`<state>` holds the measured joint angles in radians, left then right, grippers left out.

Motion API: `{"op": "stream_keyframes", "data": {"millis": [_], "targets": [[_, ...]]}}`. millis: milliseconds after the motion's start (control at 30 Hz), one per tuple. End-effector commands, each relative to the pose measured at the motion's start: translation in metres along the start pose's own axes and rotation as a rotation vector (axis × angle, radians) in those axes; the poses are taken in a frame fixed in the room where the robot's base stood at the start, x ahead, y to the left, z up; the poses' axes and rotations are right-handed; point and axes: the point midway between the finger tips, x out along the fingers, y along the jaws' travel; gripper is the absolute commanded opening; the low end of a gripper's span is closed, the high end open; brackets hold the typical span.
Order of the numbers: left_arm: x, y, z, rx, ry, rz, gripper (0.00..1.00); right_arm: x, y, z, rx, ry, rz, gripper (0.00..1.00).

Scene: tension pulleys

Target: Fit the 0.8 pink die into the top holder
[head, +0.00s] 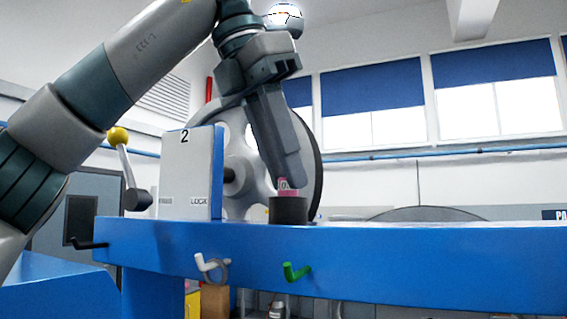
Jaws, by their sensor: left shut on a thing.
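My left gripper (289,184) reaches down from the upper left, its fingers shut on the pink die (287,185). Only a small pink part of the die shows below and beside the fingertips. The die is right at the top of a dark round holder (288,210) that stands on the blue bench. I cannot tell whether the die is seated in the holder or just above it. My right gripper is not in view.
The blue bench (420,259) spans the middle and right. A grey box marked 2 and LOCK (186,180) and a large spoked wheel (311,165) stand close behind the gripper. A yellow-knobbed lever (118,137) is at the left. White (205,264) and green (292,272) hooks stick out in front.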

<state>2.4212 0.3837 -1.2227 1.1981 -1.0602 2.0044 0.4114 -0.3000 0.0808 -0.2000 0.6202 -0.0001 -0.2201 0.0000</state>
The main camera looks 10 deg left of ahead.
Motion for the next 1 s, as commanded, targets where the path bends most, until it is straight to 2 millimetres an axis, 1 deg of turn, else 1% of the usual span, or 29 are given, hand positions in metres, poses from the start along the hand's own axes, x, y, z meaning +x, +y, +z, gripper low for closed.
{"op": "stream_keyframes", "data": {"millis": [67,100,167,200,500,667,867,1000], "targets": [[0.001,0.0,0.0,0.001,0.004,0.0,0.0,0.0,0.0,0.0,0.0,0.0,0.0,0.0],[0.001,0.0,0.0,0.001,0.004,0.0,0.21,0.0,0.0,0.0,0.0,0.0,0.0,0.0],[0.001,0.0,0.0,0.001,0.004,0.0,0.35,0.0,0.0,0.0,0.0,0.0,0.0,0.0],[0.001,0.0,0.0,0.001,0.004,0.0,0.4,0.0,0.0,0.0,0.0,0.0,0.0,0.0],[0.0,0.0,0.0,0.001,0.003,0.0,0.4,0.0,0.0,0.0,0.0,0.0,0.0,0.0],[-0.005,0.0,0.0,0.001,0.003,0.001,0.4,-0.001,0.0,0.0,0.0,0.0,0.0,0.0],[-0.025,0.0,0.001,-0.001,0.002,0.001,0.4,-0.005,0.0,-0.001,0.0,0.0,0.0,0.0],[-0.049,-0.001,0.001,-0.002,0.001,0.003,0.4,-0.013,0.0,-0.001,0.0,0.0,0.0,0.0]]}}
